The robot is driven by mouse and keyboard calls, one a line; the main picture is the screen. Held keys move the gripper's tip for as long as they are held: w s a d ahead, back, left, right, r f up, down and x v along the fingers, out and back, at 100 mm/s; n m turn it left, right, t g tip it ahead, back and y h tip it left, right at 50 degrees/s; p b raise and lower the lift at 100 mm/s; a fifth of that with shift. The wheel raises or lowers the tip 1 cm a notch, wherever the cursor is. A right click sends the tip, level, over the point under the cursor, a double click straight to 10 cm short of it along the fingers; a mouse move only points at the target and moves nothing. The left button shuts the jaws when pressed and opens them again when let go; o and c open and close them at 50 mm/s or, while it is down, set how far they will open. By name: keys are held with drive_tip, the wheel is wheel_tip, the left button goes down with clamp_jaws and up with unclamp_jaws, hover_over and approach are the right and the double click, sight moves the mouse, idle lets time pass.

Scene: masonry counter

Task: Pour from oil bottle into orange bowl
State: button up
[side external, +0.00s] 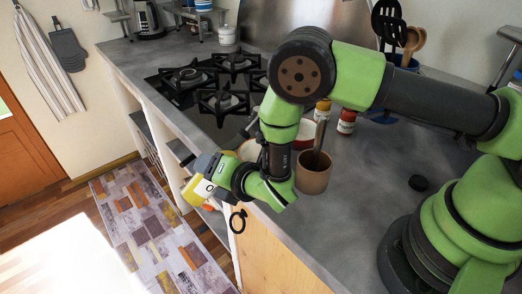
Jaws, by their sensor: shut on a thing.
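My gripper (209,172) is at the counter's front edge, pointing left and tilted over the drop to the floor. It is shut on a yellow bottle with a pale label (194,191), which I take to be the oil bottle. The bottle is tilted, and the gripper covers part of it. A pale-rimmed bowl (250,150) shows behind my wrist on the counter, mostly hidden. A red-sided bowl with a pale inside (304,131) stands behind the brown cup, also partly hidden. I cannot tell which bowl is the orange one. No stream of oil is visible.
A brown cup (313,178) with a utensil stands just right of my wrist. Two small jars (347,121) stand behind it. The black stove (215,85) is further back. The counter's right front is clear.

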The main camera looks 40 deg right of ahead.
drive_tip(key=shift+a+f, duration=0.2)
drive_tip(key=shift+f, duration=0.2)
drive_tip(key=shift+a+f+m+y, duration=0.5)
drive_tip(key=shift+f+m, duration=0.05)
drive_tip(key=shift+m, duration=0.25)
idle(2.0)
drive_tip(key=shift+w+a+r+m+t+y+p, duration=0.1)
drive_tip(key=shift+a+r+m+t+y+p, duration=0.15)
drive_tip(key=shift+r+m, duration=0.55)
drive_tip(key=shift+a+r+m+t+y+p, duration=0.1)
drive_tip(key=shift+a+r+m+t+y, duration=0.25)
drive_tip(key=shift+r, duration=0.8)
idle(2.9)
